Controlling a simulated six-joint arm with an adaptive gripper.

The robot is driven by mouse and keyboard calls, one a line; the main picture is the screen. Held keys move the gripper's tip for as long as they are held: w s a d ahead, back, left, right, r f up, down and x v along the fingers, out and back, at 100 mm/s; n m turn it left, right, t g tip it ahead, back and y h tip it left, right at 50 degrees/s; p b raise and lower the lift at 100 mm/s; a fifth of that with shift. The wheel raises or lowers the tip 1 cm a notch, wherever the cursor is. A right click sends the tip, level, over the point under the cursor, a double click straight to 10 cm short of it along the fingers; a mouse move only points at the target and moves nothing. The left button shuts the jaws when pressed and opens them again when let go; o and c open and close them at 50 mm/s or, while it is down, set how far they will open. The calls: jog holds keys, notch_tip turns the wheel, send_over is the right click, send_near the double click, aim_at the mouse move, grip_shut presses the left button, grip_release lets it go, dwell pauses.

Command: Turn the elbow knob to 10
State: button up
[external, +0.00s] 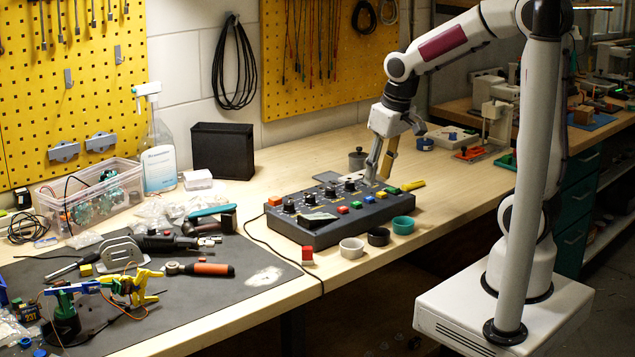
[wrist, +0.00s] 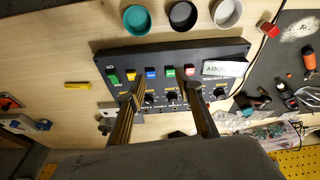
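The dark control box (external: 340,215) lies on the bench with a row of black knobs and a row of coloured buttons. In the wrist view the box (wrist: 120,58) fills the middle, with knobs such as one black knob (wrist: 172,96) along its lower edge. The knob labels are too small to read, so I cannot tell which is the elbow knob or where it points. My gripper (external: 377,180) hangs over the right part of the box. In the wrist view my gripper (wrist: 164,82) has its fingers apart with nothing between them, and they partly hide the knobs.
A teal cup (external: 403,225), a black cup (external: 378,237) and a white cup (external: 351,248) stand before the box. A red cube (external: 307,255) is at the bench edge. A yellow bar (external: 413,185) lies right of the box. Tools crowd the dark mat (external: 210,315) at left.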

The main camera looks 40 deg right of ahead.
jog(key=s+d+r, duration=0.2)
jog(key=s, duration=0.5)
jog(key=s+d+r+t, duration=0.1)
jog(key=s+d+r, duration=0.1)
jog(key=s, duration=0.4)
jog(key=shift+s+r+m, duration=0.15)
jog(key=shift+s+m, duration=0.2)
jog(key=shift+m, duration=0.05)
dwell(0.5)
jog(key=shift+d, duration=0.1)
dwell(0.5)
jog(key=shift+g+h, duration=0.4)
jog(key=shift+g, duration=0.2)
jog(key=w+a+f, duration=0.2)
jog(key=w, duration=0.3)
jog(key=w+a+f, duration=0.1)
jog(key=w+a, duration=0.1)
jog(key=w, duration=0.4)
jog(key=w+a+f, duration=0.2)
jog(key=w, duration=0.3)
jog(key=shift+w+a+f, duration=0.15)
jog(key=shift+w+f, duration=0.15)
jog(key=w+a+r+m+t, duration=0.1)
jog(key=w+m+t, duration=0.1)
jog(key=w, duration=0.5)
jog(key=shift+a+r+m, duration=0.15)
jog(key=shift+r+m, duration=0.25)
